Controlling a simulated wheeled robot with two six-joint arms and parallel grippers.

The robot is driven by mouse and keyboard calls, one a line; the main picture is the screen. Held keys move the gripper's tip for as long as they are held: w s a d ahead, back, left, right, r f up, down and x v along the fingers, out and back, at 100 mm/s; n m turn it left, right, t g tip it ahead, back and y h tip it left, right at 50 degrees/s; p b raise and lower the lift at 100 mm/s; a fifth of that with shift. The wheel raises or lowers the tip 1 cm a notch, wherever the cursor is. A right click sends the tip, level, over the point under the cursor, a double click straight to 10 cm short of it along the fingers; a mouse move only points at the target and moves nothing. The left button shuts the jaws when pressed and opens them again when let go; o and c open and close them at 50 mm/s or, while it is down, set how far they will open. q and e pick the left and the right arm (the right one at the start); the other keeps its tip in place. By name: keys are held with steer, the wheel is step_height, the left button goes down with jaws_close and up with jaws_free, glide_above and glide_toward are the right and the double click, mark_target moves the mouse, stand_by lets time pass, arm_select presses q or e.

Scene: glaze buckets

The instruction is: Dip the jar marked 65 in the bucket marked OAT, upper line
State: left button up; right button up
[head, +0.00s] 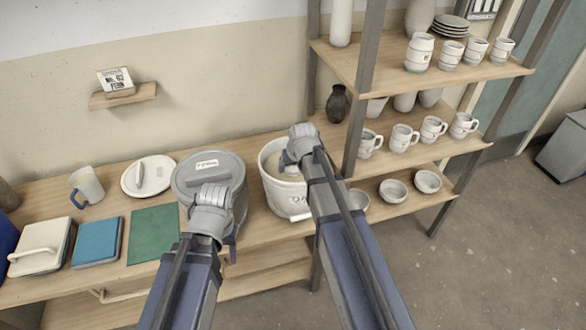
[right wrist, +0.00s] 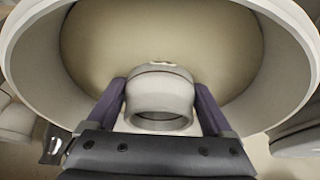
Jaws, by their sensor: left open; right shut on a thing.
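The open white bucket (head: 276,197) stands on the bench and holds beige glaze; it also fills the right wrist view (right wrist: 288,60). The writing on its front label is too small to read. My right gripper (right wrist: 162,100) is shut on a pale grey jar (right wrist: 160,92) with a dark line around it. The jar is over or inside the bucket's mouth; I cannot tell whether it touches the glaze. No number shows on it. My left gripper (head: 231,246) is open and empty in front of the grey lidded bucket.
The grey lidded bucket (head: 208,172) stands just left of the white one. A shelf (head: 375,185) with mugs and bowls rises close on the right. A green mat (head: 153,232), a blue box (head: 97,241), a plate (head: 132,184) and a mug (head: 86,184) lie further left.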

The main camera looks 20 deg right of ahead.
steer(key=shift+f, duration=0.35)
steer(key=shift+f+b, duration=0.2)
steer(key=shift+b, duration=0.15)
steer(key=shift+r, duration=0.1)
stand_by(1.7)
step_height(320, 180, up, 9)
steer(key=p, duration=0.9)
steer(key=shift+r+p, duration=0.15)
steer(key=shift+p, duration=0.15)
stand_by(1.3)
step_height(320, 180, up, 8)
steer(key=p, duration=0.7)
steer(key=shift+f, duration=0.2)
